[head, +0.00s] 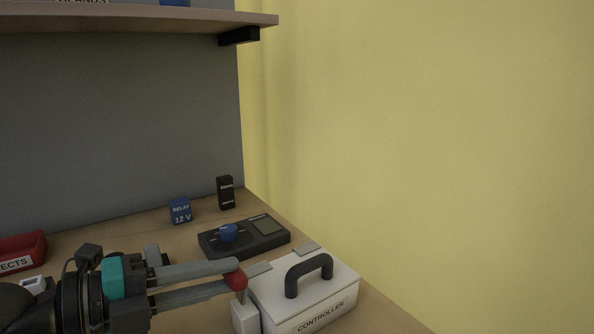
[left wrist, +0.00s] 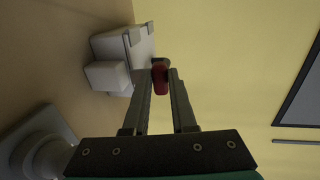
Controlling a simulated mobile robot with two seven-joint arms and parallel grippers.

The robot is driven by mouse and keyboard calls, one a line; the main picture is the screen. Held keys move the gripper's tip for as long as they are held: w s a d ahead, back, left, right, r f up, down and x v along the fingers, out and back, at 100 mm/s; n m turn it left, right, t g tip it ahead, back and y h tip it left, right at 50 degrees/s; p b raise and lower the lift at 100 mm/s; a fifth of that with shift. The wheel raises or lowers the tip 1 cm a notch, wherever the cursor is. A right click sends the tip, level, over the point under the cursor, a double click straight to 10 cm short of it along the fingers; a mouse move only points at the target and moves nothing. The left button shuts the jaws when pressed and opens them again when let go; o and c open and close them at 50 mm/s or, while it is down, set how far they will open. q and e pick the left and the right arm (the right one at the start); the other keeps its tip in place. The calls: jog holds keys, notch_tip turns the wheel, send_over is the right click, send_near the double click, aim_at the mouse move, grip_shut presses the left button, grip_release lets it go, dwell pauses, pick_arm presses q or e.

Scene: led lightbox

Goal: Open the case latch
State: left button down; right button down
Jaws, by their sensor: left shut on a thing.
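The white case (head: 318,298) labelled CONTROLLER stands on the bench at the lower right of the head view, with a black handle (head: 309,272) on its lid. My left gripper (head: 236,278) reaches in from the left to the case's near left side. It is shut on a small red piece (left wrist: 160,80), which looks like the latch. The fingers hide part of this piece, and whether it is still fastened cannot be told. The case (left wrist: 121,46) also shows in the left wrist view, beside the fingertips. The lid looks closed. My right gripper is not in view.
A dark meter (head: 263,228) with a blue knob lies behind the case. A blue relay box (head: 180,211) and a black block (head: 226,192) stand at the back. A red bin (head: 22,250) is at the left. A shelf (head: 130,18) hangs above.

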pick_arm(q)
jog(key=c, duration=0.9)
grip_release()
jog(key=shift+w+a+r, duration=0.15)
jog(key=shift+w+a, duration=0.05)
jog(key=shift+w, duration=0.15)
jog(key=shift+o, duration=0.9)
jog(key=shift+s, duration=0.1)
jog(key=shift+d, duration=0.1)
